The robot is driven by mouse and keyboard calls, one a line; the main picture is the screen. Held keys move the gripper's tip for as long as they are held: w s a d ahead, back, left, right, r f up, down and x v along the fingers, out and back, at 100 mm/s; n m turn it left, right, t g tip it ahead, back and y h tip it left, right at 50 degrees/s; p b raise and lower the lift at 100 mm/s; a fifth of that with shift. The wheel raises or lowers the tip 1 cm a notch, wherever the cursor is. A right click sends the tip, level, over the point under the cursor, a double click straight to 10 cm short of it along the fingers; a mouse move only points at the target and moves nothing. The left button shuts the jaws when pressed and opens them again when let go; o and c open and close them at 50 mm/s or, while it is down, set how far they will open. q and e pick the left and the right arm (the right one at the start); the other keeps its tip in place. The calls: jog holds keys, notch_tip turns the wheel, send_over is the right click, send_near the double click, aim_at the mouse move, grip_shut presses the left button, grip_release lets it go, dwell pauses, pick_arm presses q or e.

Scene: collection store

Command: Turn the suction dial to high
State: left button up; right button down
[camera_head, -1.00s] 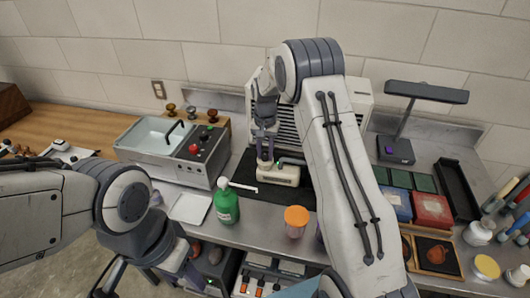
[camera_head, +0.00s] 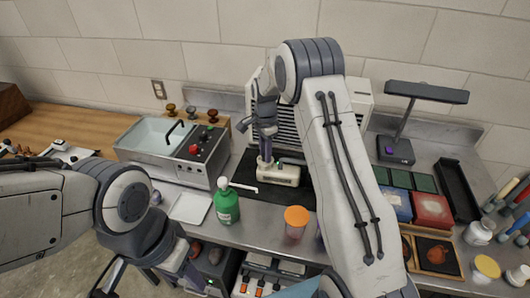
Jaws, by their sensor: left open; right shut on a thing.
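A small cream unit (camera_head: 286,177) sits on a black mat (camera_head: 243,187) under the white louvred box (camera_head: 290,120) at the back of the bench. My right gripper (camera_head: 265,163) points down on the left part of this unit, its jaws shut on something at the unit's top. The jaws hide what they hold, so I cannot read the suction dial or its marks. My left gripper (camera_head: 184,270) hangs low at the front edge of the bench, open and away from the unit. Only part of it shows.
A green pump bottle (camera_head: 227,207) and an orange-lidded jar (camera_head: 296,222) stand in front of the unit. A sink unit (camera_head: 150,150) with a red knob is at left. A lamp (camera_head: 400,130) and coloured boxes (camera_head: 431,210) are at right.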

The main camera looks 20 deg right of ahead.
jog(key=shift+m, duration=0.4)
jog(key=c, duration=0.6)
grip_release()
notch_tip(320, 180, up, 10)
jog(key=b, duration=0.2)
jog(key=shift+r, duration=0.25)
